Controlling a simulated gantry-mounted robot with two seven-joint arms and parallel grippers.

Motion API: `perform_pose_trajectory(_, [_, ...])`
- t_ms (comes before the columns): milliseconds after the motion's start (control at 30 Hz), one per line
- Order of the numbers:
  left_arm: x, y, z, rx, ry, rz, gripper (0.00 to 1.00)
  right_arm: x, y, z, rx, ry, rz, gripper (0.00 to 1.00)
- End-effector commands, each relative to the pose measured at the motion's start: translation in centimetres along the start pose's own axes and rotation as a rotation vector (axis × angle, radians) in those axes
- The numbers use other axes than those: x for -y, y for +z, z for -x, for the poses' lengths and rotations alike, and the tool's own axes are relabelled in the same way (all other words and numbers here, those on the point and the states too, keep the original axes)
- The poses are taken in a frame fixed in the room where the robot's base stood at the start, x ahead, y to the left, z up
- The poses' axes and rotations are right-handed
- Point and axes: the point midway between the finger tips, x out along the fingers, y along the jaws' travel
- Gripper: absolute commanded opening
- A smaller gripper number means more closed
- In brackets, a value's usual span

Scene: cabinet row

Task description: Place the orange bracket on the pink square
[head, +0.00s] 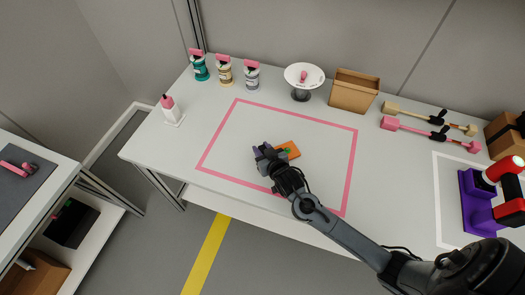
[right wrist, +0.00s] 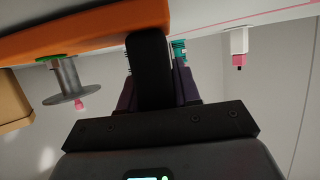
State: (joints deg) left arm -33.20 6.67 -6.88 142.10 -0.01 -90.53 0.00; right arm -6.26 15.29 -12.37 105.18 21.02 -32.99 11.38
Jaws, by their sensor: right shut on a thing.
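The orange bracket (head: 291,148) is a flat orange piece with a small green part, inside the pink square (head: 217,132), an outline on the white table. My right gripper (head: 268,156) is shut on the bracket and is also inside the outline. In the right wrist view the bracket (right wrist: 75,33) fills the upper left beside the dark fingers (right wrist: 150,70). Part of the bracket is hidden by the gripper. I cannot tell whether it touches the table. My left gripper is not in view.
Several pink-topped bottles (head: 225,73), a white dish on a stand (head: 305,76) and a brown bin (head: 354,91) stand along the back. Pink and beige tools (head: 430,131) lie at right, near a purple-based red device (head: 480,205). The rest of the outlined area is clear.

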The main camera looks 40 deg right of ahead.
Motion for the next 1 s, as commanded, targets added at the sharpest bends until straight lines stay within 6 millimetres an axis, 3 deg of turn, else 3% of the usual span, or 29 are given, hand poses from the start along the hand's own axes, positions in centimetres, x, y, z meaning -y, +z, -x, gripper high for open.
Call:
perform_pose_trajectory(433, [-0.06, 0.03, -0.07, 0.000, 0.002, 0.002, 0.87, -0.04, 0.33, -0.22, -0.005, 0.000, 0.000, 0.00])
perform_pose_trajectory(467, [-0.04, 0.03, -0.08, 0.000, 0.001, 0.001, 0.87, -0.04, 0.48, -0.21, -0.001, 0.000, 0.000, 0.37])
perform_pose_trajectory(600, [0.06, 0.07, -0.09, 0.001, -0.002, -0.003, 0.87, -0.04, 0.48, -0.21, -0.001, 0.000, 0.000, 0.58])
perform_pose_trajectory(1000, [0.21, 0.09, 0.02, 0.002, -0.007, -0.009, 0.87, -0.02, 0.19, 0.19, 0.000, 0.000, 0.000, 0.58])
